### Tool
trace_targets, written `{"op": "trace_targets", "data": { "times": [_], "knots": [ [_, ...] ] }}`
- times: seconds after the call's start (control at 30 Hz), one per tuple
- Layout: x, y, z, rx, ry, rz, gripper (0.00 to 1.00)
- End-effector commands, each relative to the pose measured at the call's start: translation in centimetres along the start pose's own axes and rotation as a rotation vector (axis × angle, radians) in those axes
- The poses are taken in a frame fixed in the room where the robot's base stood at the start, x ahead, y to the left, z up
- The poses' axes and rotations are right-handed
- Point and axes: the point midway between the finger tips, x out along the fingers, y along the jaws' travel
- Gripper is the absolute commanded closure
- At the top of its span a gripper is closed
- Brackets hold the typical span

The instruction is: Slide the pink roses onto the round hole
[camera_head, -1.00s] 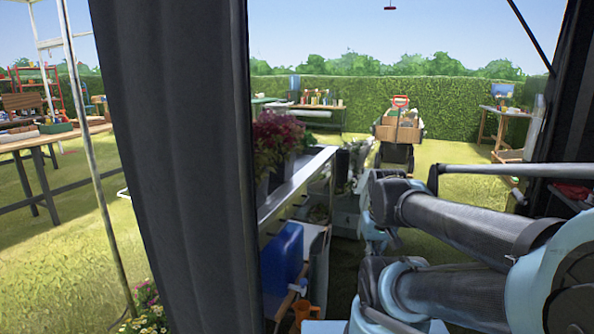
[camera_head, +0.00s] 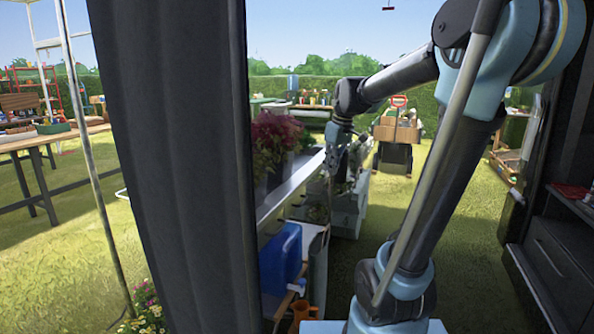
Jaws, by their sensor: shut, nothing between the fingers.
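Dark pink flowers (camera_head: 276,138) stand in pots on the grey counter (camera_head: 292,186), partly hidden behind the dark curtain. I cannot tell whether these are the pink roses. No round hole can be made out. My gripper (camera_head: 332,174) is small in view, pointing down beside the counter's right edge, to the right of the flowers and apart from them. It is shut and empty.
The dark curtain (camera_head: 180,160) blocks much of the view. A blue container (camera_head: 281,258) and an orange watering can (camera_head: 301,313) are below the counter. A cart with boxes (camera_head: 398,128) stands behind.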

Motion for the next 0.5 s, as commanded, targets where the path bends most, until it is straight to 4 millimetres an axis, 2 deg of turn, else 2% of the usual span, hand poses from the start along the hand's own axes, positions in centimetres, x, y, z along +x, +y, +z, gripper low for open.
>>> {"op": "trace_targets", "data": {
  "times": [0.03, 0.2, 0.33, 0.5],
  "knots": [
    [-0.3, 0.7, -2.1, -0.041, 0.005, -0.010, 1.00],
    [-0.7, 2.3, -7.8, -0.178, 0.023, -0.040, 1.00],
    [-0.7, 3.1, -11.1, -0.258, 0.035, -0.057, 1.00],
    [-0.5, 3.6, -13.4, -0.315, 0.044, -0.068, 1.00]
  ]
}}
